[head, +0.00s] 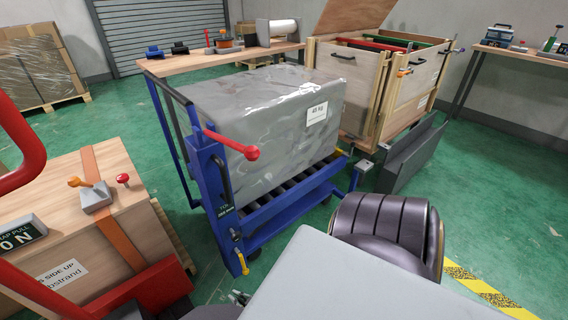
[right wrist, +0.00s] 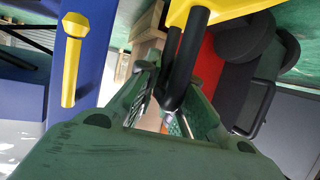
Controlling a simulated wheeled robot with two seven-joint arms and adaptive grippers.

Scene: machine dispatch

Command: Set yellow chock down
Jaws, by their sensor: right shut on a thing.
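The yellow chock (right wrist: 235,8) shows at the top of the right wrist view, cut off by the frame edge, with a black bar handle (right wrist: 183,62) running down from it. My right gripper (right wrist: 168,110) is shut on that handle, its green fingers on either side. I cannot make out the chock in the head view. There, only small dark parts show low beside the blue cart, and I cannot clearly tell the gripper's jaws. My left gripper is not in view.
The blue roller cart (head: 222,195) carries a wrapped grey block (head: 255,110). A yellow lever (right wrist: 73,60) is close by in the wrist view. A strapped wooden crate (head: 75,200) stands left, an open crate (head: 405,95) behind. Green floor (head: 500,180) is clear at right.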

